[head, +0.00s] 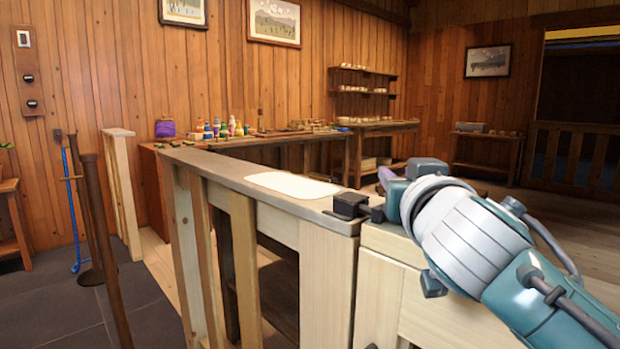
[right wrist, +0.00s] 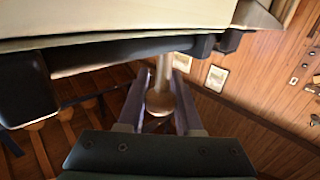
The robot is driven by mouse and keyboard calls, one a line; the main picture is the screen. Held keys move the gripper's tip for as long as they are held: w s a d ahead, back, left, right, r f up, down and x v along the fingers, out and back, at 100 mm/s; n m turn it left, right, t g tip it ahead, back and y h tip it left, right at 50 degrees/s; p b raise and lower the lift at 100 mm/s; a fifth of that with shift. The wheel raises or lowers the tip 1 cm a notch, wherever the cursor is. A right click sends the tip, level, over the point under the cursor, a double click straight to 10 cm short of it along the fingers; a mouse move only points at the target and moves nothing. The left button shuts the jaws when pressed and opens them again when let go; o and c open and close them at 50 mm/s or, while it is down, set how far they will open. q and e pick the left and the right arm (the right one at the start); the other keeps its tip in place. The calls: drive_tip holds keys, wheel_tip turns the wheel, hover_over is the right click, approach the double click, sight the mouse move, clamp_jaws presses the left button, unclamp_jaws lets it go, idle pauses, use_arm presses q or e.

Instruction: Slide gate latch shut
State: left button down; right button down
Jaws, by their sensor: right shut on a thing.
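The gate (head: 395,300) is a pale wooden panel at the lower middle right of the head view, beside the end of the fixed counter. A black latch block (head: 350,205) sits on the counter's end, and dark latch metal continues right toward the gate's top. My right gripper (head: 387,182) is at the gate's top, just right of that block. In the right wrist view its fingers (right wrist: 162,82) are shut on a pale round knob (right wrist: 160,97), below a dark latch bar (right wrist: 120,54). My arm hides part of the latch. I cannot tell whether the bolt is inside the block.
The grey-topped counter (head: 225,165) runs away to the left, with a white sheet (head: 292,186) on it. Dark posts (head: 105,250) stand at left. A bench with colourful bottles (head: 225,128) and shelves (head: 362,90) are behind. Open floor lies right of the gate.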

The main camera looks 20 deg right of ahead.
drive_tip(key=c, duration=1)
unclamp_jaws()
drive_tip(key=shift+a+f, duration=0.1)
drive_tip(key=shift+c, duration=0.2)
drive_tip(key=o, duration=0.3)
drive_tip(key=shift+w+a, duration=0.1)
drive_tip(key=shift+w, duration=0.05)
drive_tip(key=shift+o, duration=0.8)
drive_tip(key=v, duration=1)
